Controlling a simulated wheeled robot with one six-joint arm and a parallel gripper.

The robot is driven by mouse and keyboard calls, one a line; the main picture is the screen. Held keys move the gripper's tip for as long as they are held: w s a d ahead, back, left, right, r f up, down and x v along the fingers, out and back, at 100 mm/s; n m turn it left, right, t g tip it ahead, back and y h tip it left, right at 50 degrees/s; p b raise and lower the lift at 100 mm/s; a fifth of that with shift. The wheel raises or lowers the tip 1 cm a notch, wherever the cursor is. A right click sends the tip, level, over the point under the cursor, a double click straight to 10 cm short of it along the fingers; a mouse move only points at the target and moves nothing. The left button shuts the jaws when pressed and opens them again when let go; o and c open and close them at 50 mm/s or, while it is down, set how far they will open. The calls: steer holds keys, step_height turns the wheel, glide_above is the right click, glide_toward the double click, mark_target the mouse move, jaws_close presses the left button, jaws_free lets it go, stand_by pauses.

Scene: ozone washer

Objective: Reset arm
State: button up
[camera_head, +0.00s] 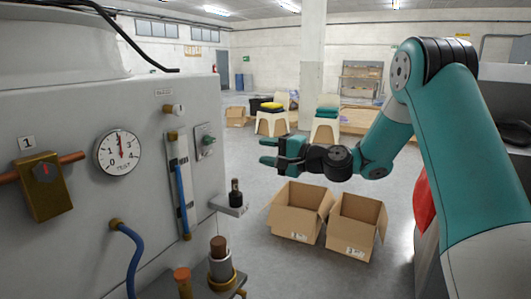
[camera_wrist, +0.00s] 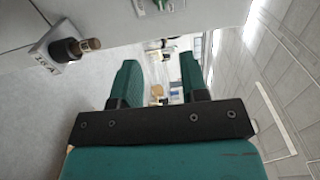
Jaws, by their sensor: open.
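My gripper (camera_head: 268,151) is open and empty in the head view, held in the air in front of the machine's right side. Its two green fingers also show in the wrist view (camera_wrist: 162,85), apart with nothing between them. My teal arm reaches in from the right and bends down to the gripper. The grey washer panel (camera_head: 75,115) fills the left of the head view. A small shelf (camera_head: 230,207) on its side bears a dark cylindrical piece (camera_head: 236,190), standing upright. The same piece shows at the upper left of the wrist view (camera_wrist: 72,48).
A round gauge (camera_head: 118,152), a brass valve box (camera_head: 42,187) and a blue hose (camera_head: 128,252) are on the panel. Two open cardboard boxes (camera_head: 297,212) (camera_head: 352,224) stand on the floor below my gripper. Chairs (camera_head: 272,122) stand farther back. The floor between is clear.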

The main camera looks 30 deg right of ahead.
steer(key=s+a+n+g, duration=0.95)
steer(key=s+a, duration=0.35)
steer(key=a, duration=0.3)
steer(key=s+f+n+g+h, duration=0.1)
steer(key=s+n+g+h, duration=0.1)
steer(key=s, duration=0.9)
steer(key=s+f+n+g+h+p, duration=0.1)
steer(key=s+n+g+h, duration=0.2)
steer(key=s+n, duration=0.3)
steer(key=s+d+h, duration=0.1)
steer(key=s, duration=0.4)
steer(key=shift+s+f, duration=0.3)
steer(key=shift+s, duration=0.1)
steer(key=shift+n, duration=0.25)
